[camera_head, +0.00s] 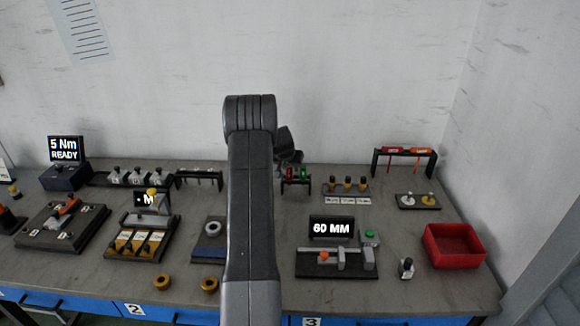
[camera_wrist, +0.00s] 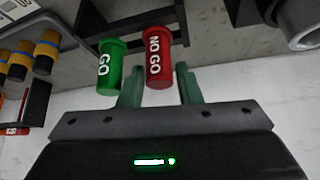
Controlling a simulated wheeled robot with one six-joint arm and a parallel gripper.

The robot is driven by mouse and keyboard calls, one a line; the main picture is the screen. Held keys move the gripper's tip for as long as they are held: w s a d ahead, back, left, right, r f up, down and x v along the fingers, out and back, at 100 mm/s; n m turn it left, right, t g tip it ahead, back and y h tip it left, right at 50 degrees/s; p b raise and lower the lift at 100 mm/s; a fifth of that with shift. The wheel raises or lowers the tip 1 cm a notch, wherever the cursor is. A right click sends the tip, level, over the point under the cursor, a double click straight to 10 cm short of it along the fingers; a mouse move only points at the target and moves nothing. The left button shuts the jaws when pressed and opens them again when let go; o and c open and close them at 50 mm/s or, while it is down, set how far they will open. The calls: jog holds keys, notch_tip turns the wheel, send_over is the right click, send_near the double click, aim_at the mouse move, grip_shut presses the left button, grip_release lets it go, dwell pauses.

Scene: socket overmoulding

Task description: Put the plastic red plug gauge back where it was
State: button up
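The red plug gauge (camera_wrist: 159,58), marked NO GO, sits at the small black stand (camera_head: 296,183), beside the green gauge (camera_wrist: 109,68) marked GO. In the head view the red gauge (camera_head: 289,173) is at the left and the green gauge (camera_head: 302,173) at the right. My gripper (camera_wrist: 159,82) has its two green fingers on either side of the red gauge's near end, with a narrow gap showing, so it looks open. In the head view my arm hides much of the middle of the bench, and my gripper's fingers are not clear there.
Yellow-and-black plugs (camera_head: 347,185) stand right of the gauge stand. Further right are a black rack with red and orange tools (camera_head: 405,152) and a red bin (camera_head: 455,245). A 60 MM display fixture (camera_head: 335,228) stands in front. Bare bench shows between them.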

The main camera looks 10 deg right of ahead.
jog(key=b+v, duration=0.2)
jog(key=v, duration=0.9)
jog(key=shift+s+r, duration=0.2)
jog(key=shift+r, duration=0.1)
jog(key=shift+a, duration=0.15)
